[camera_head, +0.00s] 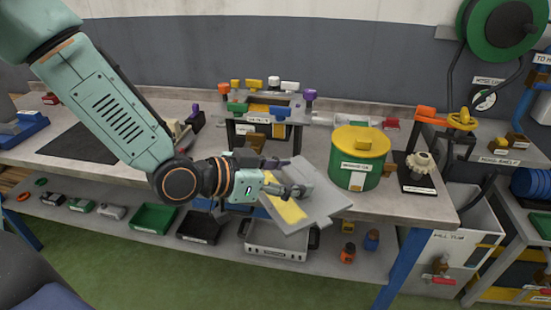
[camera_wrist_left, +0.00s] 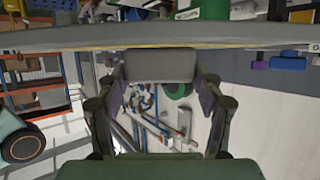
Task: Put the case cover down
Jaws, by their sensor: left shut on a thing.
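My left gripper (camera_head: 292,191) comes in from the left in the head view and is shut on the case cover (camera_head: 320,207). The cover is a flat grey plate with a yellow patch, held tilted at the front edge of the workbench. In the left wrist view, a grey block-like grip on the cover (camera_wrist_left: 160,64) sits between the two fingers, and the plate (camera_wrist_left: 160,37) shows edge-on across the top. I cannot tell whether the cover touches the bench. My right gripper is not in view.
On the workbench (camera_head: 405,207), a green canister with a yellow lid (camera_head: 358,158) stands right beside the cover. A rack of small parts (camera_head: 265,112) stands behind. A dark mat (camera_head: 90,143) lies at left. A lower shelf holds trays, including a grey one (camera_head: 277,240) under the cover.

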